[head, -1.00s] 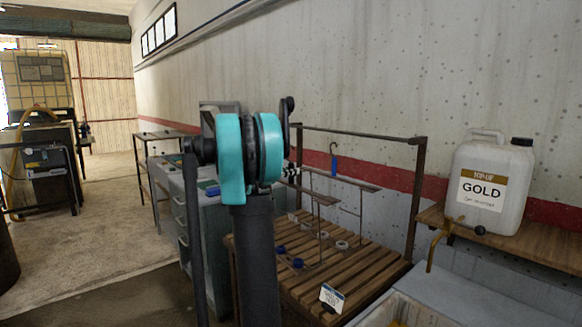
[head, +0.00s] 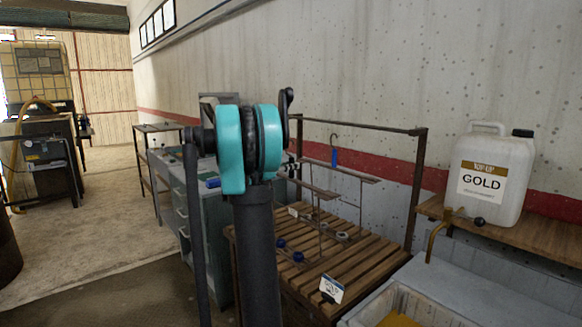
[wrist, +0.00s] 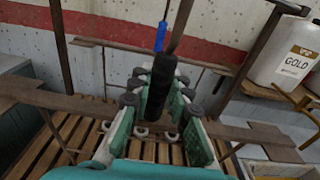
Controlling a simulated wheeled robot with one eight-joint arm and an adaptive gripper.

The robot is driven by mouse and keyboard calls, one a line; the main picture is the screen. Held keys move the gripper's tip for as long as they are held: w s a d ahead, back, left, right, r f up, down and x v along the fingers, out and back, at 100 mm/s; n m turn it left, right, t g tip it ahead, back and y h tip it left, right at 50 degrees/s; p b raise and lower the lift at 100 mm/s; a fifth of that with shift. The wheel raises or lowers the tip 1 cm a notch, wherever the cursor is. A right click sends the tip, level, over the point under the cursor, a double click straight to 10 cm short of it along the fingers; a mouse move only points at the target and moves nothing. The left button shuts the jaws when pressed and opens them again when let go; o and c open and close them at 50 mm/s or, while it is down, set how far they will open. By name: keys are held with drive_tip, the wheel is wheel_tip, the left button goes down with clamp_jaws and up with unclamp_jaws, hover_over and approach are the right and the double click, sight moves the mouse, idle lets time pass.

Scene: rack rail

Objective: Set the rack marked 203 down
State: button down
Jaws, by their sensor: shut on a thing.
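The rack (head: 342,172) is a brown metal frame with two flat bars and thin wire legs, over a slatted wooden table (head: 370,265). In the wrist view its near bar (wrist: 262,135) crosses below my gripper (wrist: 158,100). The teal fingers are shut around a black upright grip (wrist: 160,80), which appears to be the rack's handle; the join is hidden. In the head view my arm hides the gripper and part of the rack. I cannot read 203 anywhere. I cannot tell whether the wire legs touch the slats.
A dark post-and-rail frame (head: 420,180) stands around the table's back. Blue caps (head: 281,243) and white rings (head: 342,235) lie on the slats. A card (head: 332,289) stands at the front edge. A GOLD jug (head: 490,180) is at right.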

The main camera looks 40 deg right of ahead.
drive_tip(key=shift+f, duration=0.1)
unclamp_jaws()
idle(0.8)
drive_tip(key=shift+a, duration=0.15)
idle(0.6)
drive_tip(key=s+a, duration=0.1)
drive_tip(key=a, duration=1)
drive_tip(key=shift+a, duration=0.35)
idle(1.3)
idle(0.4)
